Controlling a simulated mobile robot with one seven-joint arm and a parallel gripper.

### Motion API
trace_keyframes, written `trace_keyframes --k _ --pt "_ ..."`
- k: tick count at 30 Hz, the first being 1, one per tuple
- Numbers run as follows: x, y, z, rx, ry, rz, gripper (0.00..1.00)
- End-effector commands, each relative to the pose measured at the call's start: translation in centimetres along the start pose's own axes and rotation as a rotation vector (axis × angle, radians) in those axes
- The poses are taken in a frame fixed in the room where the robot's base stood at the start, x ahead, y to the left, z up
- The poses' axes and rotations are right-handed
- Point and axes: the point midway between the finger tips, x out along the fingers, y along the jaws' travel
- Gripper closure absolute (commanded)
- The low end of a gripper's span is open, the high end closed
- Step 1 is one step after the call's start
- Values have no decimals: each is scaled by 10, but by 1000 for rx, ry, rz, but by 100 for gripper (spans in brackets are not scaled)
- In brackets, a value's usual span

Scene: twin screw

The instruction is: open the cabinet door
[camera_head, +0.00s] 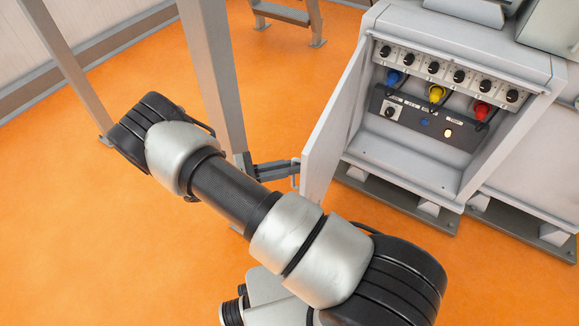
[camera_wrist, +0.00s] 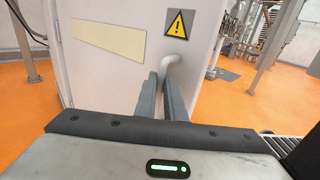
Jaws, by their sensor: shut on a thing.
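The cabinet (camera_head: 440,160) stands at the right in the head view, with its door (camera_head: 332,128) swung well out to the left on its left side. The inside shows a row of black knobs and blue, yellow and red plugs. My gripper (camera_head: 292,166) is at the outer face of the door, near its free edge. In the wrist view the door (camera_wrist: 110,75) fills the left and middle. My gripper's fingers (camera_wrist: 164,88) are closed around the light grey bent handle (camera_wrist: 176,62). A yellow warning sign (camera_wrist: 180,23) sits above the handle.
A grey post (camera_head: 212,70) stands close behind my arm and left of the door. Another slanted post (camera_head: 68,65) is farther left. Orange floor (camera_head: 285,75) is open between the post and the cabinet. Another grey cabinet adjoins at the right.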

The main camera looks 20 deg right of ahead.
Motion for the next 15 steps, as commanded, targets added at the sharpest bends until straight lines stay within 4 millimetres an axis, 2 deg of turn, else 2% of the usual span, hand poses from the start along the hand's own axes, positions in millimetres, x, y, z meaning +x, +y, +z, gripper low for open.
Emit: trace_keyframes --k 1,3,4,7,15 --pt "8 10 4 14 -9 12 100" --pt "8 10 4 14 -9 12 100" --pt "8 10 4 14 -9 11 87" --pt "7 10 5 13 -10 12 72" --pt "6 8 5 9 -12 12 72"
